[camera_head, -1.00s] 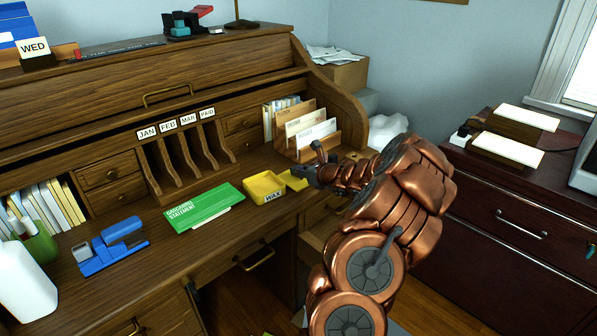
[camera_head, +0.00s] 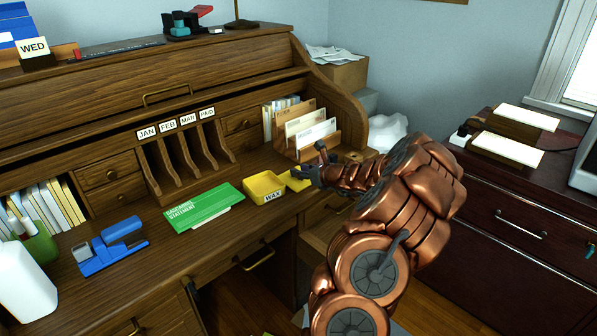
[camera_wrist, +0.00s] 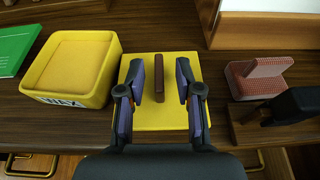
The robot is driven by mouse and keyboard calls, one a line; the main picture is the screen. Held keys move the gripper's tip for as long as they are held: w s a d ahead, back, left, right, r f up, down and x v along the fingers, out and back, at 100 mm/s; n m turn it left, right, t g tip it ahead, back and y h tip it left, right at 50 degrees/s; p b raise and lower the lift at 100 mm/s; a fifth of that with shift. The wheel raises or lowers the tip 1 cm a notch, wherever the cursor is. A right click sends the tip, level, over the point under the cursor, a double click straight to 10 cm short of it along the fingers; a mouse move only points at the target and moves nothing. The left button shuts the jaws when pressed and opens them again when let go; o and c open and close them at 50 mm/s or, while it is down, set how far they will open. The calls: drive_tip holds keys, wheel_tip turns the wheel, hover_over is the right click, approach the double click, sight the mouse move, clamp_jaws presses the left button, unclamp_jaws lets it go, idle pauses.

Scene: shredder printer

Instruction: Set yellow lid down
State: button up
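The yellow lid (camera_wrist: 145,115) is a flat square with a brown upright handle (camera_wrist: 158,75). It lies on the wooden desk, just right of the yellow wax box (camera_wrist: 98,95), with a small gap between them. In the head view the lid (camera_head: 293,184) is partly hidden by my gripper (camera_head: 305,175), beside the box (camera_head: 264,187). In the wrist view my gripper (camera_wrist: 159,88) is over the lid. Its fingers are apart on either side of the handle, with visible gaps to it on both sides. The inside of the box looks filled with yellow material.
A green statement booklet (camera_head: 202,207) lies left of the box. A wooden letter holder (camera_head: 307,130) stands behind the lid. A reddish block (camera_wrist: 257,75) sits right of the lid. The desk's front edge is close.

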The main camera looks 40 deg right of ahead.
drive_tip(key=v, duration=1)
drive_tip(key=shift+s, duration=0.2)
drive_tip(key=shift+a+r, duration=0.1)
